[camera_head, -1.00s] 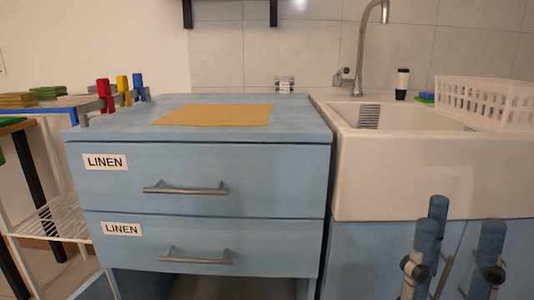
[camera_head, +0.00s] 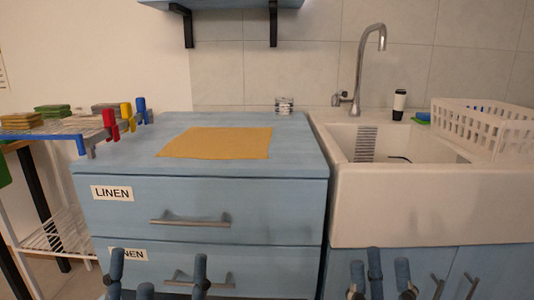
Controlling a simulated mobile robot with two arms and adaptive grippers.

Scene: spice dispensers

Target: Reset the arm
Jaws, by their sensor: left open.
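My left gripper (camera_head: 158,272) is at the bottom edge, left of centre, in front of the lower drawer. Its blue-grey fingers point up and stand wide apart, with nothing between them. My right gripper (camera_head: 387,278) is at the bottom edge, right of centre, in front of the cabinet under the sink. Its fingers also point up and stand apart, with nothing seen between them. The palms and lower parts of both grippers are cut off by the frame.
A blue drawer cabinet (camera_head: 285,200) labelled LINEN carries an orange cloth (camera_head: 217,143) and a small glass (camera_head: 284,105). A dark-and-white bottle (camera_head: 398,104) stands behind. A rack (camera_head: 60,130) with coloured items is at left.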

